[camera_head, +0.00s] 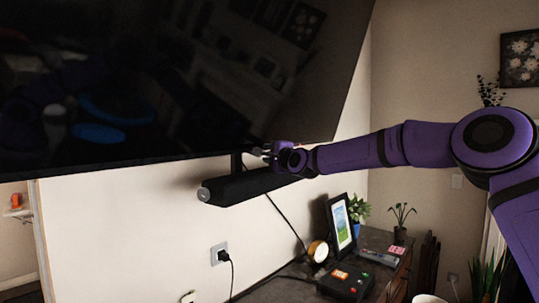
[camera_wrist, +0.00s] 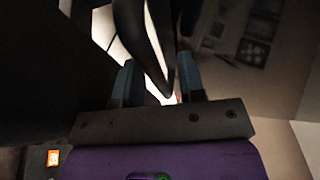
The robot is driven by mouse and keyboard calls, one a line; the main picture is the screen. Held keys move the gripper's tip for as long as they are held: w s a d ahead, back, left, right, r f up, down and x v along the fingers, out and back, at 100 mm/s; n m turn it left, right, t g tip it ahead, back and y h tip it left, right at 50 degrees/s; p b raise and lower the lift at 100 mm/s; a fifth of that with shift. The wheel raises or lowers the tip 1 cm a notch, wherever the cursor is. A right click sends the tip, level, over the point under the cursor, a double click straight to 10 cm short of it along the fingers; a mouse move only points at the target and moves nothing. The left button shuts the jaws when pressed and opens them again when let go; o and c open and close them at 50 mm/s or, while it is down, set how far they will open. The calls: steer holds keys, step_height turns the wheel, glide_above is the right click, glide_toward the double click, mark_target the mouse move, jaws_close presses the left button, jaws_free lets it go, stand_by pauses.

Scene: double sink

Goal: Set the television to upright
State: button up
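The television (camera_head: 170,80) is a large, dark, glossy panel filling the upper left of the head view. It hangs on the wall, and its frame looks tilted. My gripper (camera_head: 262,152) is at its lower edge, right of the middle, just above the black soundbar (camera_head: 240,186). In the wrist view my gripper (camera_wrist: 157,66) has its two blue-grey fingers spread apart, with a dark strip passing between them. I cannot tell whether either finger touches it. A dark surface with reflections, likely the television screen (camera_wrist: 232,60), is at the right. The television's back is hidden.
Below the soundbar is a dark cabinet (camera_head: 376,243) with a picture frame (camera_head: 341,224), a round lamp (camera_head: 318,251), a potted plant (camera_head: 357,209) and a box with coloured buttons (camera_head: 346,282). A wall outlet with a plug (camera_head: 219,254) and hanging cables are at the lower middle.

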steer(key=shift+c, duration=0.5)
jaws_close()
steer(key=s+d+g+h, duration=0.1)
steer(key=s+d, duration=0.2)
steer(key=d, duration=0.2)
steer(key=s+d+n+g+h, duration=0.1)
steer(key=s+d, duration=0.2)
steer(key=d, duration=0.3)
steer(key=shift+s+f+g, duration=0.15)
steer(key=shift+g, duration=0.15)
steer(key=shift+d, duration=0.1)
jaws_free()
steer(key=shift+s+d, duration=0.15)
steer(key=shift+o, duration=0.5)
steer(key=shift+s, duration=0.1)
